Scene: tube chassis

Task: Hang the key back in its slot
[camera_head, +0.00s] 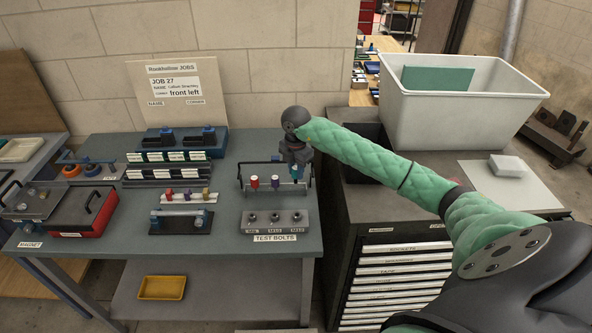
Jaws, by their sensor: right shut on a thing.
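My right gripper (296,164) comes in from the right and points down over the back right of the workbench. It is shut on a small blue-topped piece (296,173), probably the key; the jaws hide much of it. The piece is at the right end of a low grey rack (266,190) with dark upright ends. My left gripper is not in view.
A grey block labelled TEST BOLTS (276,221) sits in front of the rack. Another holder with coloured pieces (184,197) stands to the left.

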